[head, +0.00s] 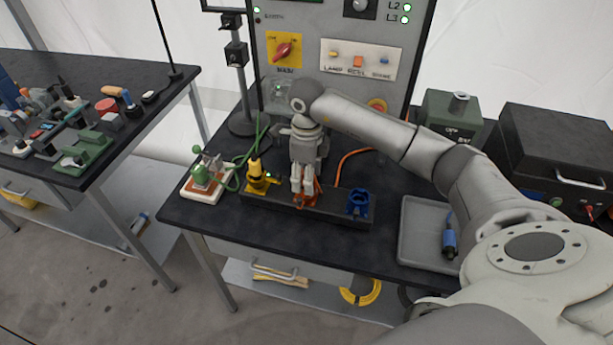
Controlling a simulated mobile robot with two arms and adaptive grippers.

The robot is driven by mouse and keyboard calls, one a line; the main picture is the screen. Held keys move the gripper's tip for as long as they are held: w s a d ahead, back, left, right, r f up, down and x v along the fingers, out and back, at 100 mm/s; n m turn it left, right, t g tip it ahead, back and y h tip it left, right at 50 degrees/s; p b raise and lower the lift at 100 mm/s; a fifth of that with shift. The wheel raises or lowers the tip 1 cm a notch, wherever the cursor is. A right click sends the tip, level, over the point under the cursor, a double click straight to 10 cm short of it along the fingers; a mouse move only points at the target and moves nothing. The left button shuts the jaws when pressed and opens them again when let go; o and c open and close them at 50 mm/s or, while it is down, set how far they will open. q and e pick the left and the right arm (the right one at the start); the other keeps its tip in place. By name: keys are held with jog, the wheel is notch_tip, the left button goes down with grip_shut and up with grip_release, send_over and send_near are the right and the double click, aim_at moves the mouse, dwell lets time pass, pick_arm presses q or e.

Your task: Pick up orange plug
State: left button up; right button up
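My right gripper (303,188) points down over the middle of a black socket strip (277,202), its arm reaching in from the right. Orange parts (308,198) show around and below its fingertips at the strip. The fingers hide most of them, so I cannot tell the orange plug from an orange socket, or whether the fingers are closed on it. An orange cable (343,163) runs from behind the strip up to the right. My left gripper is not in view.
A yellow connector (258,178) and a blue socket (358,202) sit on the strip. A grey tray (420,227) holds a blue-handled tool (449,241). A control panel (340,75) rises behind.

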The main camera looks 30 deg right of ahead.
jog(key=shift+c, duration=0.3)
jog(key=c, duration=1.1)
jog(key=shift+o, duration=0.2)
jog(key=shift+r, duration=0.1)
